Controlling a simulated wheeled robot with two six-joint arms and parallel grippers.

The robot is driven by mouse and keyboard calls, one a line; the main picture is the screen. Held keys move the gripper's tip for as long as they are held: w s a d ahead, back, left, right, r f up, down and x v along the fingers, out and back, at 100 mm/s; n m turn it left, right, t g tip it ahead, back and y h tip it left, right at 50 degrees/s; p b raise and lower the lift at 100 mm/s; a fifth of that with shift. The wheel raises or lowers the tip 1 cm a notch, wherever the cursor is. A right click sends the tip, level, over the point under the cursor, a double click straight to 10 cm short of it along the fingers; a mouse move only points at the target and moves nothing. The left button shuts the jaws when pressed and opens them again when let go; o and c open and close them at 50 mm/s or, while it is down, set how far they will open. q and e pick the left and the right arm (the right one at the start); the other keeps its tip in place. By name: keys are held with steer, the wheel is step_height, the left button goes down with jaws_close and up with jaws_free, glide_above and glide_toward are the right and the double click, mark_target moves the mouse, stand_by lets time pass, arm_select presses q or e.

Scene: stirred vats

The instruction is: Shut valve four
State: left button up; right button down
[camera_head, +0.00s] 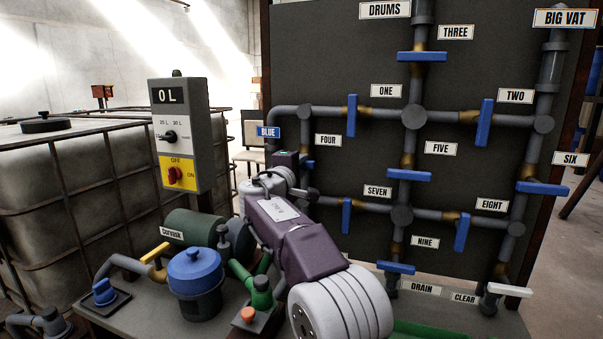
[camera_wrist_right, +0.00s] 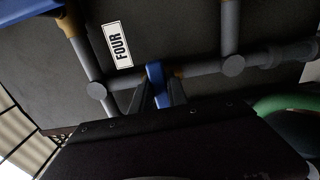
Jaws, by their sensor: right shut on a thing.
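Valve four's blue handle shows in the right wrist view (camera_wrist_right: 156,73), on a pipe beside the FOUR label (camera_wrist_right: 118,45). My right gripper (camera_wrist_right: 160,98) is shut on this handle, one dark finger on each side. The handle appears to lie across its pipe, but its near part is hidden between the fingers. In the head view my right arm reaches up to the left pipe of the panel. My right gripper (camera_head: 299,170) covers most of valve four there, below and left of the FOUR label (camera_head: 328,140). My left gripper is not in view.
Valve one (camera_head: 351,115) is above right and valve seven (camera_head: 346,215) below right of the gripper. A switch box (camera_head: 180,120) reading 0 L stands left. A blue-lidded pot (camera_head: 194,270) and a green pump (camera_head: 190,227) are on the bench in front.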

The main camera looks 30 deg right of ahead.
steer(key=shift+m, duration=0.3)
steer(key=c, duration=1.3)
jaws_free()
steer(key=b+v, duration=0.1)
steer(key=v, duration=0.8)
steer(key=shift+b, duration=0.35)
